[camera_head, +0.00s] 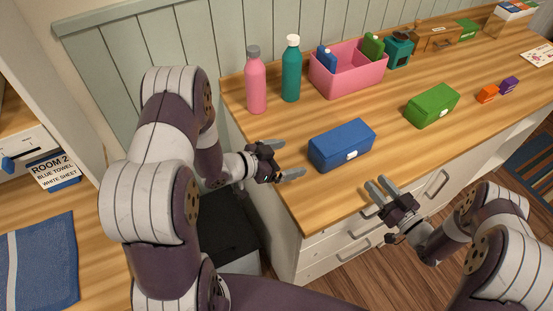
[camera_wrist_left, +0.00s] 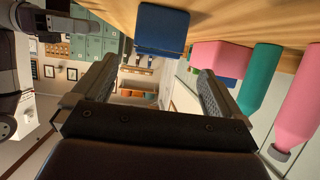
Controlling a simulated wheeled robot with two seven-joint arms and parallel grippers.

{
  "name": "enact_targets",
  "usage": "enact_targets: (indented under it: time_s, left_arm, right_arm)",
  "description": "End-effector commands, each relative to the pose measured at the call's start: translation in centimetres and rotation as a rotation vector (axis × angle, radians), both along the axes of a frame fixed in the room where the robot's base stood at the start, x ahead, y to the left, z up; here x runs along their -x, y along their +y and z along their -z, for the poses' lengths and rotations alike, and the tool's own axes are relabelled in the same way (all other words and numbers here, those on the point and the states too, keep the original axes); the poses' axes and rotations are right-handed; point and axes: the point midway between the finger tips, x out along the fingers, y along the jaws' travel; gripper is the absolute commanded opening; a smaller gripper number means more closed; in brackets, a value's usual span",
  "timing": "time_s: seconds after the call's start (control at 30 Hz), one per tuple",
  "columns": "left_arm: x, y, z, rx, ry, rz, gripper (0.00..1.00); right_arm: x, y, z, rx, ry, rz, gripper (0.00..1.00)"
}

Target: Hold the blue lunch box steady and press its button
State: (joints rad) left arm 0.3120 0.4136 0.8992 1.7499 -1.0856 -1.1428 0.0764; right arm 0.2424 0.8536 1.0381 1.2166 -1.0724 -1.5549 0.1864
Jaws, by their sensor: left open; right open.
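The blue lunch box (camera_head: 341,146) sits closed on the wooden counter, near its front left part. A small white button (camera_head: 351,155) shows on its front side. My left gripper (camera_head: 297,160) is open and empty, just left of the box and apart from it. In the left wrist view the blue box (camera_wrist_left: 162,28) appears at the top, beyond the open fingers (camera_wrist_left: 155,85). My right gripper (camera_head: 378,188) is open and empty, in front of the box near the counter's front edge, not touching it.
Pink (camera_head: 256,82) and teal (camera_head: 291,70) bottles stand behind the box, next to a pink bin (camera_head: 349,84). A green box (camera_head: 432,105) sits to the right, with orange (camera_head: 487,94) and purple (camera_head: 509,85) blocks beyond. The counter between the blue and green boxes is clear.

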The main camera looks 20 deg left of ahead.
Motion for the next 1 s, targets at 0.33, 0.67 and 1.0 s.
enact_targets:
  time_s: [0.33,0.67,1.0]
  left_arm:
    - [-5.3,-5.0,3.0,-0.002,0.000,0.002,1.00]
    - [-6.5,-6.0,3.7,-0.003,0.002,-0.002,1.00]
    - [-6.5,-5.9,3.7,-0.003,0.002,-0.002,0.54]
  right_arm:
    - [0.0,0.0,0.0,0.000,0.000,0.000,0.43]
    - [0.0,0.0,0.0,0.000,0.000,0.000,0.43]
    - [0.0,0.0,0.0,0.000,0.000,0.000,0.26]
